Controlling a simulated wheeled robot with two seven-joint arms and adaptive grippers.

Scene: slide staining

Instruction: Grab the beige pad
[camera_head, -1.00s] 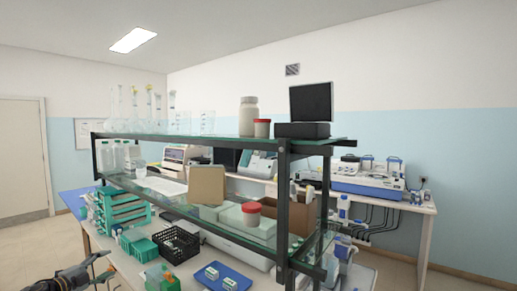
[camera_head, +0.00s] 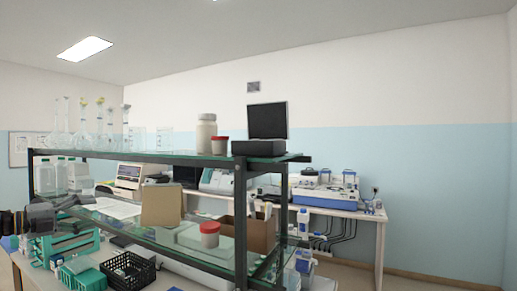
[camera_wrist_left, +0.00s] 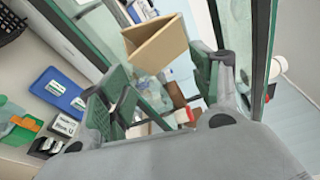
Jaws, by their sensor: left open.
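The beige pad (camera_head: 161,206) stands upright on the middle glass shelf (camera_head: 140,235) of the rack, left of a red-capped jar. In the left wrist view the pad (camera_wrist_left: 157,45) appears tilted, beyond the fingertips and toward the upper middle. My left gripper (camera_head: 84,200) is at the left end of the rack, near shelf height, with a gap between it and the pad. In the left wrist view its green-lined fingers (camera_wrist_left: 163,72) are spread, with nothing held between them. My right gripper is not in view.
A red-capped jar (camera_head: 210,234) stands right of the pad. A dark rack post (camera_head: 240,220) and the upper shelf (camera_head: 180,157) with glassware bound the space. A black basket (camera_head: 128,270) and a green rack (camera_head: 65,245) sit below. A blue tray (camera_wrist_left: 62,90) lies on the bench.

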